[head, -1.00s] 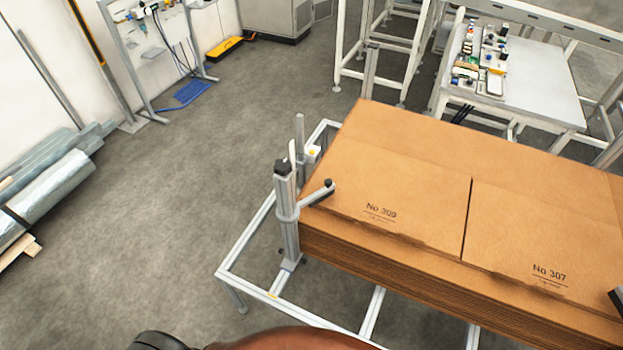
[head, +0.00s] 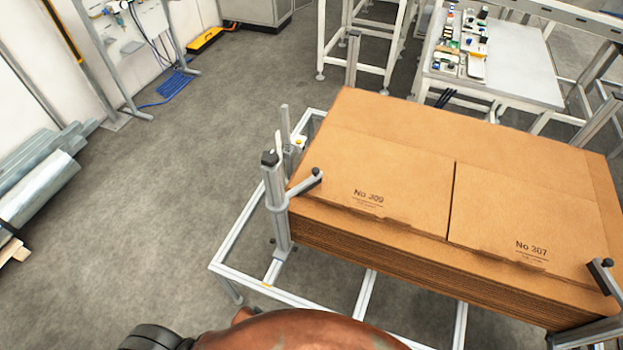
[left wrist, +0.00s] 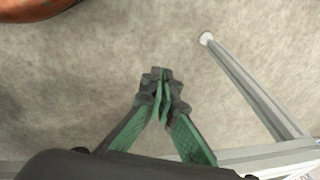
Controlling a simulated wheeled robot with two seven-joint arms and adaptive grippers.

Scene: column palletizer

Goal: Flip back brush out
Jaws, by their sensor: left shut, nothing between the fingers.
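My left gripper (left wrist: 160,78) shows in the left wrist view, with its green-padded fingers together and nothing between them. It is above bare floor, apart from a grey frame leg to its right. In the head view, a grey upright post (head: 276,212) stands at the left corner of the stack. A short arm with a black end (head: 304,187) reaches from it over the stack edge. A similar black-ended arm (head: 603,270) stands at the right edge. I cannot tell for sure which part is the brush. My right gripper is not in view.
The cardboard stack (head: 400,165) sits on a grey metal frame (head: 245,287). A table with small parts (head: 525,75) stands behind it. Wrapped rolls (head: 40,185) lie at the far left. The floor (head: 170,200) between is clear.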

